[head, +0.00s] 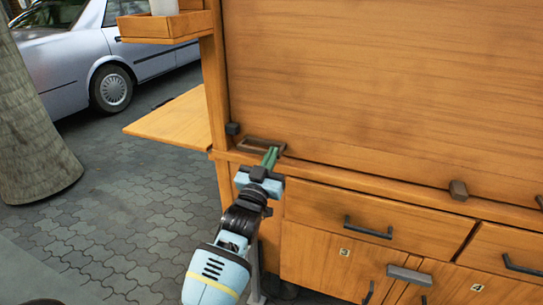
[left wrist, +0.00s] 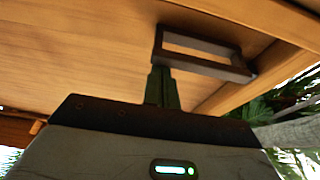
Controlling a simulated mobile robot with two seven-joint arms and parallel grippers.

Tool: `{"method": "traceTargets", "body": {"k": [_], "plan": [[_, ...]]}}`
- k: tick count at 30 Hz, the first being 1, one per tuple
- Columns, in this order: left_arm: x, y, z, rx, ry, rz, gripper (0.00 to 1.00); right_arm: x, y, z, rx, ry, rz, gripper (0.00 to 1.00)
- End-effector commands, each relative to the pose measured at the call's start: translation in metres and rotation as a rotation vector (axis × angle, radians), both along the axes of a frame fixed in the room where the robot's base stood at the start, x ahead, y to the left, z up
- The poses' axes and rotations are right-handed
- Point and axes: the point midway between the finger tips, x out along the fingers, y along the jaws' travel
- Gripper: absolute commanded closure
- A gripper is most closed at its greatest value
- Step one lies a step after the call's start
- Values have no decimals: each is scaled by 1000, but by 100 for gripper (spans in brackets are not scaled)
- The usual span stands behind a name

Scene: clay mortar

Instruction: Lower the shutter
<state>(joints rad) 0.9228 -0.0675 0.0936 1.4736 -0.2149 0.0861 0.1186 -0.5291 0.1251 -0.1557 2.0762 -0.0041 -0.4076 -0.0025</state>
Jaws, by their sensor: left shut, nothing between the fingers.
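The shutter (head: 370,85) is a large flat wooden panel on the front of a wooden stall. Its lower edge is down at the wooden ledge (head: 330,173) above the drawers. A dark rectangular loop handle (head: 262,145) sits at the shutter's lower left; it also shows in the left wrist view (left wrist: 205,69). My left gripper (head: 270,156) is shut and empty, its green fingertips right by the handle's right end. In the left wrist view the left gripper's fingers (left wrist: 161,75) are together near one end of the handle; I cannot tell whether they touch it. My right gripper is not in view.
Drawers (head: 350,212) and doors with dark handles (head: 409,275) lie below the ledge. Small dark blocks (head: 458,190) sit along the shutter's bottom. A side shelf (head: 175,122) juts out left. A tree trunk (head: 30,140) and silver car (head: 110,50) stand beyond open paving.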

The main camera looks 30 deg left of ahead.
Motion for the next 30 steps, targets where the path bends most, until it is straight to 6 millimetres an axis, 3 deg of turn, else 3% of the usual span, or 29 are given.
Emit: {"method": "traceTargets", "body": {"k": [1,8,20,22,30], "plan": [[0,0,-8,-2,18,1,100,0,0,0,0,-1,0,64],[0,0,-7,-2,20,0,100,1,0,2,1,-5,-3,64],[2,5,46,0,1,0,100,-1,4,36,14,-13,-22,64],[-14,4,32,0,6,0,100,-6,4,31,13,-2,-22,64],[-60,0,16,0,4,-1,100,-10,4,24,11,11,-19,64]]}}
